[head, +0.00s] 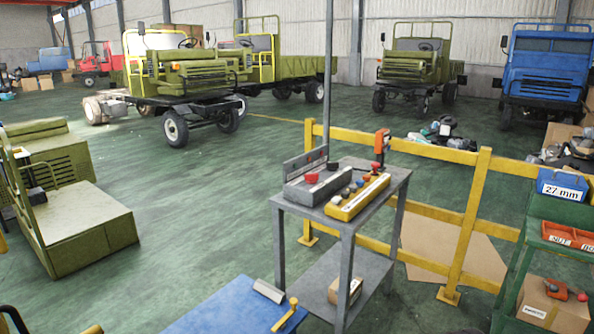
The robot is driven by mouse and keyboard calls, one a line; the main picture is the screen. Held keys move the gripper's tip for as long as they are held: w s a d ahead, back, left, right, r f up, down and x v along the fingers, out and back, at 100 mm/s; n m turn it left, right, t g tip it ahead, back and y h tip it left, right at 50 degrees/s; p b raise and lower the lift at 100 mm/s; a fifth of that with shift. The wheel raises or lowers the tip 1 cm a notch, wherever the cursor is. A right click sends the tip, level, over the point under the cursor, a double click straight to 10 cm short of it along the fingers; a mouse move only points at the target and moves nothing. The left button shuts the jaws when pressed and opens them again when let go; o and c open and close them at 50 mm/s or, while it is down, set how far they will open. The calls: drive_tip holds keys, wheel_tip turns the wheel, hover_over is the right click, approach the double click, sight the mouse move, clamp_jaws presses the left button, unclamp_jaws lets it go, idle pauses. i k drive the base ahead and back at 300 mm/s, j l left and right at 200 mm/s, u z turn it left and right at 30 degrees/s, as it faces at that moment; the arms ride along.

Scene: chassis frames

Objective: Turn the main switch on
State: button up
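A grey metal table (376,176) stands right of the middle. On it lies a grey control box (318,187) with a red knob (312,177) on top and an upright grey plate behind. In front of it lies a yellow control box (352,202) with several coloured buttons or knobs in a row. An orange-red device (381,142) stands at the table's back corner. I cannot tell which of these is the main switch, or whether it is on. My gripper is not in view.
A yellow railing (458,213) runs behind the table. A blue surface (225,312) with a yellow-handled part is at the bottom middle. A green shelf (540,212) with bins stands right, and olive truck parts (85,225) left. Open green floor lies left of the table.

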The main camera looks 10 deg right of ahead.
sight(311, 177)
drive_tip(key=i+l+u, duration=0.2)
drive_tip(key=l, duration=0.15)
drive_tip(key=i+l+u, duration=0.15)
drive_tip(key=l, duration=0.2)
drive_tip(key=i+l+u, duration=0.2)
drive_tip(key=l, duration=0.25)
drive_tip(key=i+l+u, duration=0.2)
drive_tip(key=l, duration=0.2)
drive_tip(key=l+u, duration=0.15)
drive_tip(key=l, duration=0.25)
drive_tip(key=i+l+u, duration=0.2)
drive_tip(key=l, duration=0.15)
drive_tip(key=i+l+u, duration=0.2)
drive_tip(key=l, duration=0.2)
drive_tip(key=l+u, duration=0.15)
drive_tip(key=l, duration=0.25)
drive_tip(key=i+l+u, duration=0.2)
drive_tip(key=l, duration=0.25)
drive_tip(key=l+u, duration=0.2)
drive_tip(key=l, duration=0.25)
drive_tip(key=i+l+u, duration=0.2)
drive_tip(key=l, duration=0.2)
drive_tip(key=l+u, duration=0.2)
drive_tip(key=l, duration=0.25)
drive_tip(key=i, duration=0.05)
